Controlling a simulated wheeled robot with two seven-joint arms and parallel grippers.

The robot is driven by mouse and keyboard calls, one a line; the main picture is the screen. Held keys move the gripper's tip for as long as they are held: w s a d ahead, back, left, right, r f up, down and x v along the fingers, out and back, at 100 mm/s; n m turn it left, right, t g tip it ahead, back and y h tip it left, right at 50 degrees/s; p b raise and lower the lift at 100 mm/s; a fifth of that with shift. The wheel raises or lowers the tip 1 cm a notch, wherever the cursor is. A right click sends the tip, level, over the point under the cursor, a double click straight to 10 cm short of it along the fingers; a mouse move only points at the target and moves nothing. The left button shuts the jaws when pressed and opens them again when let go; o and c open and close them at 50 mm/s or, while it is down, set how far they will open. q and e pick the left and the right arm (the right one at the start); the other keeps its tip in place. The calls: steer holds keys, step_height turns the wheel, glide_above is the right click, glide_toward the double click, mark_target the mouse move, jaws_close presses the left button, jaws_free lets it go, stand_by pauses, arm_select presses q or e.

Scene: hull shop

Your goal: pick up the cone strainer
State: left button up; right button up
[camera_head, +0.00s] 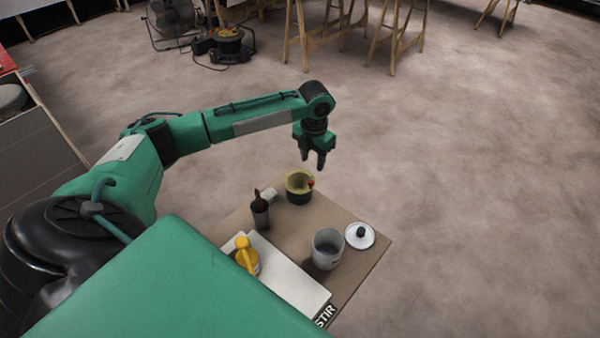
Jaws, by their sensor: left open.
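I cannot tell for sure which thing is the cone strainer. A round, open vessel (299,186), yellow-olive at the rim and inside and dark below, stands near the far corner of the board, with a small red spot at its right rim. A small pale piece (270,194) lies left of it, partly hidden; its shape is too small to tell. My left gripper (313,165) points down, open and empty, above and slightly right of the olive vessel, apart from it. My right gripper is not in view.
The brown board (358,276) also holds a dark cup with a brush (260,212), a grey pot (327,250), a white lid with black knob (360,236) and a white slab (297,287) bearing a yellow bottle (246,255). Wooden trestles (318,40) and a fan (172,20) stand far back.

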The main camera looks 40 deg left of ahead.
mark_target(311, 181)
arm_select(q)
step_height(311, 181, down, 3)
steer(key=shift+f, duration=0.15)
steer(key=shift+s+f, duration=0.15)
steer(key=shift+f, duration=2.55)
jaws_close()
